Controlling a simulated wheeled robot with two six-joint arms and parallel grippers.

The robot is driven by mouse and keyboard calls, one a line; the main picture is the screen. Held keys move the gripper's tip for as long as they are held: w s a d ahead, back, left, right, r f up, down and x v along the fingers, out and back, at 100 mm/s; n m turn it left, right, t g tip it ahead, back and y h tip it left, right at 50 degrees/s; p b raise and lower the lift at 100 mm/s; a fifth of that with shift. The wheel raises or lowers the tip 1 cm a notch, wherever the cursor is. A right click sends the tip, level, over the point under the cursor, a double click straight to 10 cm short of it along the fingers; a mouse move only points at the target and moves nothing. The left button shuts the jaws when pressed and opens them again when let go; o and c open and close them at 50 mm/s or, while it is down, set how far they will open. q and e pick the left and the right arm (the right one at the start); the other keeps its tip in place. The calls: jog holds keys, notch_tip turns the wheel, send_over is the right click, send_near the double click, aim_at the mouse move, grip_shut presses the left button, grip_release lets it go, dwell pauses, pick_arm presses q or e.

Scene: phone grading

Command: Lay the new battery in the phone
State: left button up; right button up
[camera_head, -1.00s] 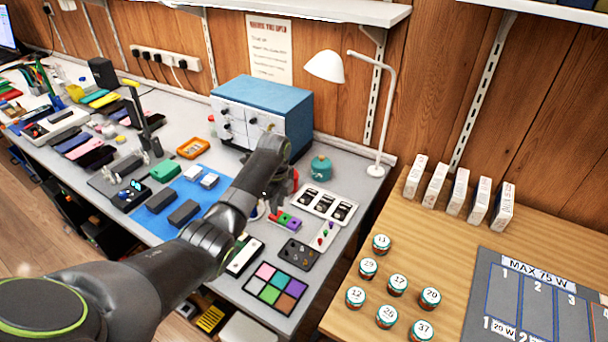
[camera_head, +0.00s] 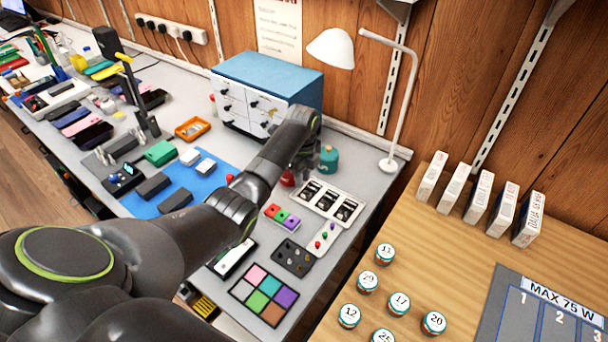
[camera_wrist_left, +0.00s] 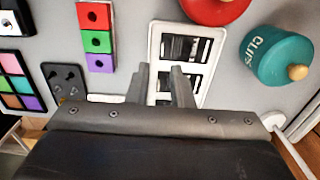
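A white tray (camera_wrist_left: 155,45) with black-and-silver flat pieces in it, likely the batteries (camera_wrist_left: 185,47), lies below my left gripper (camera_wrist_left: 160,70) in the left wrist view. The gripper's two fingers are apart, with nothing seen between them but the tray behind. Dark slabs lie on a blue mat (camera_head: 213,174) left of my arm; I cannot tell which one is the phone. My right gripper is out of view.
A teal jar (camera_head: 328,160) marked CLIPS and a red round lid (camera_wrist_left: 215,8) stand close by the tray. A blue-topped drawer cabinet (camera_head: 268,75) and a white lamp (camera_head: 332,48) stand behind. A colour-square mat (camera_head: 264,294) and red, green and purple blocks (camera_wrist_left: 97,42) lie nearby.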

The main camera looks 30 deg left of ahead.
aim_at(303, 194)
pick_arm(q)
jog(key=f+b, duration=0.2)
jog(key=f, duration=0.1)
jog(key=f+b, duration=0.1)
jog(key=b, duration=0.1)
jog(key=shift+w+f, duration=0.25)
jog(key=shift+f, duration=0.9)
jog(key=shift+c, duration=0.3)
grip_shut()
jog(key=shift+r, duration=0.15)
jog(key=shift+r+p, duration=2.4)
jog(key=shift+p, duration=0.25)
